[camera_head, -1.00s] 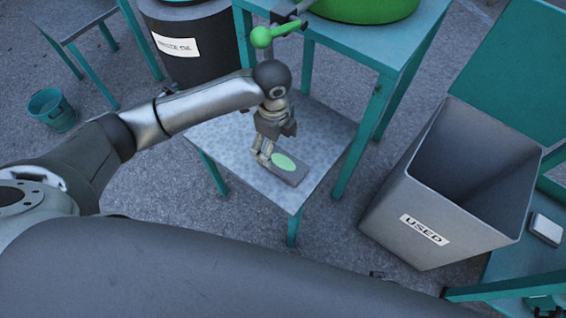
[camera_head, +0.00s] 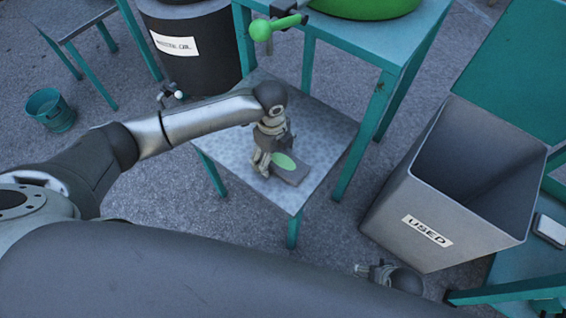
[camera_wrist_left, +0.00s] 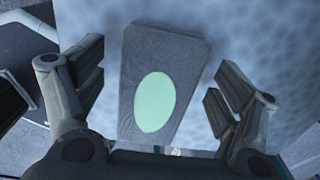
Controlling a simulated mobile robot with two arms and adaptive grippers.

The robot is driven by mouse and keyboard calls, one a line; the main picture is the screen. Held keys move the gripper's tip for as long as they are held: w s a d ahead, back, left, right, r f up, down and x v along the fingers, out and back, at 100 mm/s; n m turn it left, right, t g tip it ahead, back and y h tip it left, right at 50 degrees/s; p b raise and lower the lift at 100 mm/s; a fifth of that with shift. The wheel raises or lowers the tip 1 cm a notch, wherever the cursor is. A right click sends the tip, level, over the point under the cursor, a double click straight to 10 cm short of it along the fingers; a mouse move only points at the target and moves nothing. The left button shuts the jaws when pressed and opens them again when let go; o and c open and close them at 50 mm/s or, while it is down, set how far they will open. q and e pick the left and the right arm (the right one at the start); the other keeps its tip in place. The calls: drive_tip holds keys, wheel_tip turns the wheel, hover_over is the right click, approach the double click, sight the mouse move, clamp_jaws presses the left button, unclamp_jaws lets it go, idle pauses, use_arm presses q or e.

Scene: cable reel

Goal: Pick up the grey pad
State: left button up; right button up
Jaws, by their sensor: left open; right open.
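The grey pad (camera_head: 293,174), a flat block with a pale green oval on top, lies on the low grey-topped table (camera_head: 318,128). My left gripper (camera_head: 264,161) is at the pad's left side in the head view, pointing down. In the left wrist view, the pad (camera_wrist_left: 163,45) lies between the two spread fingers of my left gripper (camera_wrist_left: 157,78). They are open, with a gap on each side, and the pad is not held. My right gripper (camera_head: 364,271) shows small at the bottom of the head view, open, away from the pad.
A grey bin marked USED (camera_head: 397,205) stands to the right. A dark drum (camera_head: 205,65) with a white label stands behind on the left, and a small teal bucket (camera_head: 50,110) is at far left. A taller teal table (camera_head: 350,40) stands right behind the low table.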

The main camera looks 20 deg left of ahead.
use_arm(q)
drive_tip(key=shift+c, duration=0.4)
drive_tip(key=c, duration=1)
drive_tip(key=shift+r, duration=0.1)
drive_tip(key=shift+c, duration=0.2)
